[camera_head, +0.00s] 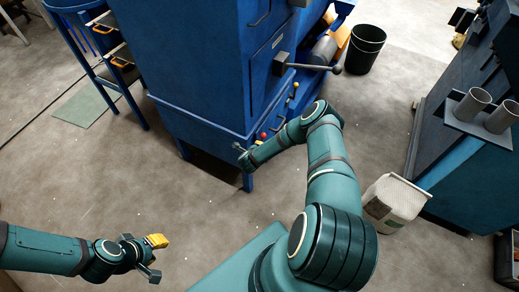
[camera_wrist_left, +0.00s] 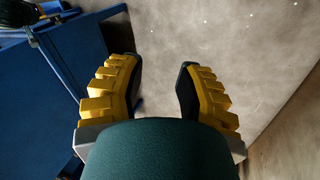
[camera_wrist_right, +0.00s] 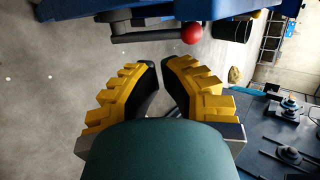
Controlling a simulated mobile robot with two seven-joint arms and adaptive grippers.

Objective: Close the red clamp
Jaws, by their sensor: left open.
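The red clamp shows as a red ball knob (camera_head: 263,136) on the lower front of the blue machine. In the right wrist view the red knob (camera_wrist_right: 192,33) ends a dark horizontal bar beyond the fingertips. My right gripper (camera_head: 241,157) is close to the machine's lower edge, left of and below the knob in the head view. In its wrist view the fingers (camera_wrist_right: 160,66) are slightly apart, with nothing between them, and do not touch the knob. My left gripper (camera_head: 155,258) is open and empty over the floor at the lower left; its fingers (camera_wrist_left: 160,65) are wide apart.
The blue machine (camera_head: 195,60) fills the upper middle, with a grey lever (camera_head: 310,67) sticking out. A black bin (camera_head: 365,48) stands behind it. A white box (camera_head: 395,203) and a dark workbench (camera_head: 455,110) are at right.

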